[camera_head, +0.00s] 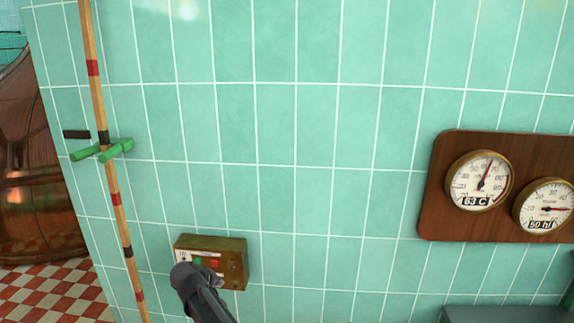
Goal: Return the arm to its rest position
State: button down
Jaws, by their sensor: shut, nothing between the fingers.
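My gripper (186,277) reaches up from the bottom of the picture, dark grey, with its tip in front of the lower left part of a small brass-coloured control box (235,262). The gripper looks shut and holds nothing that I can see. The box is on the green tiled wall and has a green button and a red button on its face. The gripper hides part of the box's left side. I cannot tell whether the tip touches it.
A wooden pole (118,206) with red and black bands and a green clamp (103,150) stands at the left. A wooden board (440,190) with two dial gauges is on the wall at right. A copper kettle (35,190) stands at far left above a red-and-white checked floor (55,295).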

jog(key=s+d+m+g+y+p, duration=0.1)
jog(key=s+d, duration=0.4)
jog(key=d, duration=0.8)
jog(key=s+d+f+m+g+y+p, duration=0.1)
jog(key=s+d+m+g, duration=0.3)
jog(key=d, duration=0.9)
jog(key=s+d+m+g+p, duration=0.1)
jog(key=s+d, duration=0.5)
jog(key=d, duration=0.8)
jog(key=shift+s+f+m+g+y, duration=0.2)
jog(key=shift+m+g+y, duration=0.2)
jog(key=shift+m+g, duration=0.65)
jog(key=shift+w, duration=0.1)
